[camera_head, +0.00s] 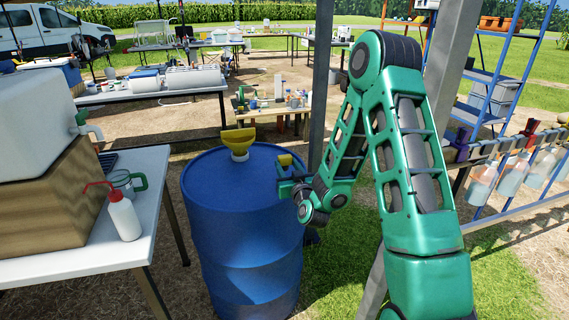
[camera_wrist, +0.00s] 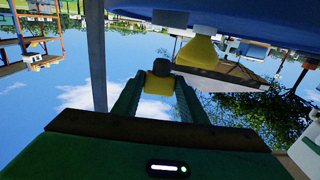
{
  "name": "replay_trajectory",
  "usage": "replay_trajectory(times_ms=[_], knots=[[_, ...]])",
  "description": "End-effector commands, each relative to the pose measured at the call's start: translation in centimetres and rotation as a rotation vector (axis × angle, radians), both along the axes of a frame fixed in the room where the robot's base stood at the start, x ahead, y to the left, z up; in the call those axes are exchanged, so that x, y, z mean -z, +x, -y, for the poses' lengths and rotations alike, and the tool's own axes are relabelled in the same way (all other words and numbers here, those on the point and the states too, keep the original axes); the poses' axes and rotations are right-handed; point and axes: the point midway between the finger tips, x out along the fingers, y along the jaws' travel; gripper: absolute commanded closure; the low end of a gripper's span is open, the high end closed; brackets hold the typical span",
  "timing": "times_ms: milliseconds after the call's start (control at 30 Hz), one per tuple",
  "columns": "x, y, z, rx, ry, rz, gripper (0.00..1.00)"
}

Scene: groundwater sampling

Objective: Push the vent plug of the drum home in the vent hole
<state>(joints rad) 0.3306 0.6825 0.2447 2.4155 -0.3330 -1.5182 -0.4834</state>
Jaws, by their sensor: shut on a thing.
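The blue drum (camera_head: 243,215) stands upright left of my arm. My gripper (camera_head: 287,172) is at the right side of the drum's top, shut on the vent plug (camera_head: 285,160), which shows yellow there. In the wrist view, which looks upside down, my gripper's green fingers (camera_wrist: 159,86) hold the plug (camera_wrist: 158,84). Its yellow body sits between them and its dark rounded end points toward the drum (camera_wrist: 235,12). I cannot tell whether that end touches the drum. The vent hole is not visible.
A yellow funnel (camera_head: 239,138) with a pale base stands on the drum top, left of my gripper; it also shows in the wrist view (camera_wrist: 200,54). A white table (camera_head: 90,235) with a wash bottle (camera_head: 123,215) is at left. A grey post (camera_head: 321,85) rises behind my arm.

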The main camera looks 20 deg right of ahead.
Motion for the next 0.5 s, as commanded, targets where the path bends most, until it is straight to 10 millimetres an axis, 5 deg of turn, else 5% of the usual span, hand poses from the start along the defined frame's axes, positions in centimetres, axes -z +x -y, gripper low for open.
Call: replay_trajectory(times_ms=[500], knots=[[3.3,0.0,-0.5,-0.008,0.001,0.001,0.83]])
